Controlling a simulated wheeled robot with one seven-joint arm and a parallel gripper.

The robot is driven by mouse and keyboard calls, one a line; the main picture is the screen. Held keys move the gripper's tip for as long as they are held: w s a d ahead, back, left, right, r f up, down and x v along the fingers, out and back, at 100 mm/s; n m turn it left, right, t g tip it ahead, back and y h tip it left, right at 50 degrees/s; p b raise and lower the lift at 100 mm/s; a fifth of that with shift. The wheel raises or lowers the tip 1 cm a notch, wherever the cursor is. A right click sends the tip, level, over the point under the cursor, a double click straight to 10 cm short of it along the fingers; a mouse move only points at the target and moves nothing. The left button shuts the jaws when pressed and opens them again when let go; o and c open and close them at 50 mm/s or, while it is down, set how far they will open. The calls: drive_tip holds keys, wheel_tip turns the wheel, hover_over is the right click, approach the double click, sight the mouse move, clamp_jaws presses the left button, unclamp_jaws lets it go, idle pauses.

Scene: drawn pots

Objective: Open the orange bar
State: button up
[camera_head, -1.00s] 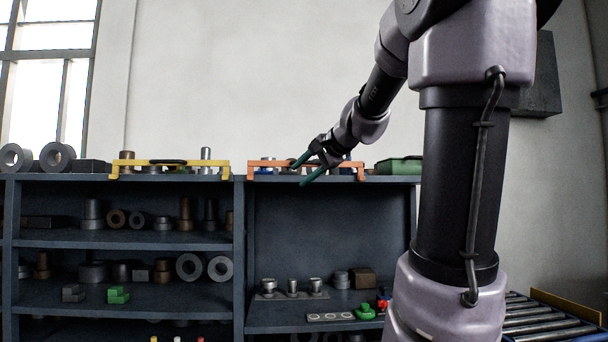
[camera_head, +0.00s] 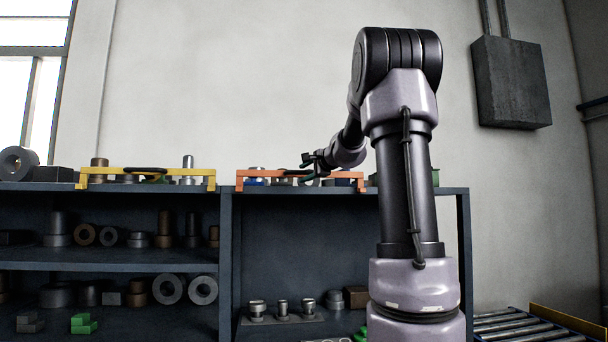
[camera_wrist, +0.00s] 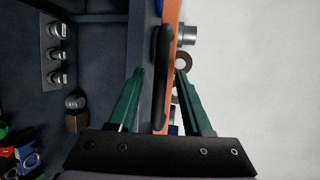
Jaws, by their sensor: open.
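The orange bar (camera_head: 343,175) lies across the front of the top shelf on the right-hand shelf unit, with a black handle on it. In the wrist view the bar (camera_wrist: 171,70) runs up and down the picture, and the black handle (camera_wrist: 161,80) stands along its left side. My gripper (camera_head: 306,161) is at the bar's handle. In the wrist view my gripper (camera_wrist: 160,72) is open, its two green fingers apart, with the handle and bar between them. I cannot tell whether a finger touches the handle.
A yellow bar (camera_head: 196,172) with a black handle sits on the left shelf top. Metal parts stand behind both bars and on the lower shelves. A grey wall box (camera_head: 511,82) hangs at right; a roller conveyor (camera_head: 510,325) is at lower right.

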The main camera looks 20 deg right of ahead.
drive_tip(key=shift+w, duration=0.4)
clamp_jaws()
drive_tip(key=shift+f, duration=0.1)
idle(1.1)
